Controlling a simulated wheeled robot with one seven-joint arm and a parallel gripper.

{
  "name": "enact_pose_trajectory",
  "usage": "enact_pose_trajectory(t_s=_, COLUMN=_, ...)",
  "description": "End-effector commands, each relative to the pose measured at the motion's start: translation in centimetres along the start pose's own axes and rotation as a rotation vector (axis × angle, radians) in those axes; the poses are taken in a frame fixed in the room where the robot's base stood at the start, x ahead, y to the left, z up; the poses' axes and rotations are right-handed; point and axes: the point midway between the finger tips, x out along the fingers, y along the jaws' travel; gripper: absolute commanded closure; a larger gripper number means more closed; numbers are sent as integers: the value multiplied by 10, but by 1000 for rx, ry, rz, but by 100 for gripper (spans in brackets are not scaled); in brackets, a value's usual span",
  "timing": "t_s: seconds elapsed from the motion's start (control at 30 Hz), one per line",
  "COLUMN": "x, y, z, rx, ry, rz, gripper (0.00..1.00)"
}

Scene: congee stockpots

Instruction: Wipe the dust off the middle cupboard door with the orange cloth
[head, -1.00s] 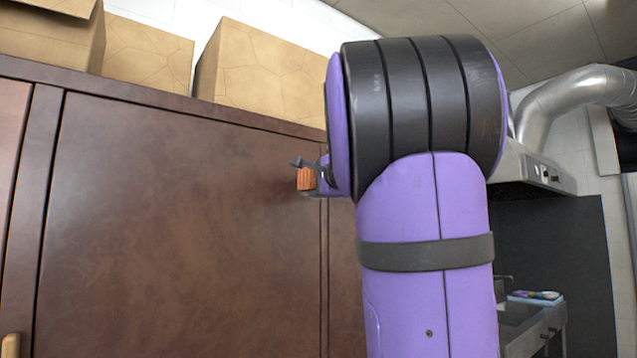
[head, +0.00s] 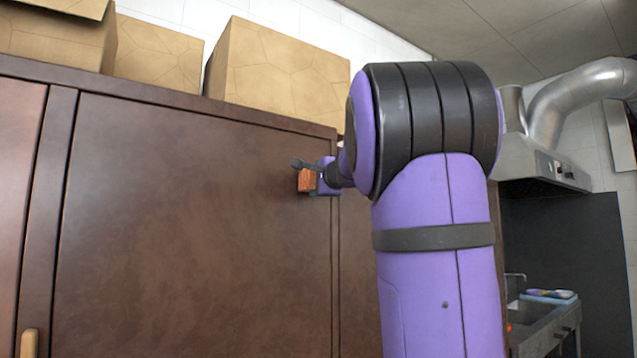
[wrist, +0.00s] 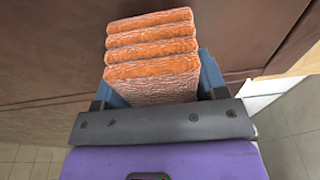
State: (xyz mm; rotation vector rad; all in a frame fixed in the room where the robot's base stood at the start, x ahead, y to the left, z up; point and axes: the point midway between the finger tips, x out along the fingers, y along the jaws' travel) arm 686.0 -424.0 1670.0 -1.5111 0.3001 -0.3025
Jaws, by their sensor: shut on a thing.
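The large brown cupboard door (head: 190,220) fills the left and middle of the head view, with blotchy lighter patches on its surface. My gripper (head: 308,180) is at the door's upper right part and is shut on the orange cloth (head: 305,180). In the wrist view the folded orange cloth (wrist: 152,55) stands out from the jaws toward the brown door surface (wrist: 50,50). I cannot tell whether the cloth touches the door. My purple arm hides what lies right of the door.
Cardboard boxes (head: 275,75) stand on top of the cupboard. A second door (head: 18,150) shows at the far left, with a light handle (head: 29,343) low beside it. A range hood (head: 540,165) and a sink counter (head: 540,325) are at the right.

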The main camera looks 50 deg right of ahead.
Motion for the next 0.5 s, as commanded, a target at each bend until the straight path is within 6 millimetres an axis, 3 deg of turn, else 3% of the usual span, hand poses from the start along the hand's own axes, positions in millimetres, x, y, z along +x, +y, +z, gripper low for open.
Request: enact_pose_trajectory(t_s=0.5, x=4, y=0, z=1, rx=0, ry=-1, rz=0, gripper=53)
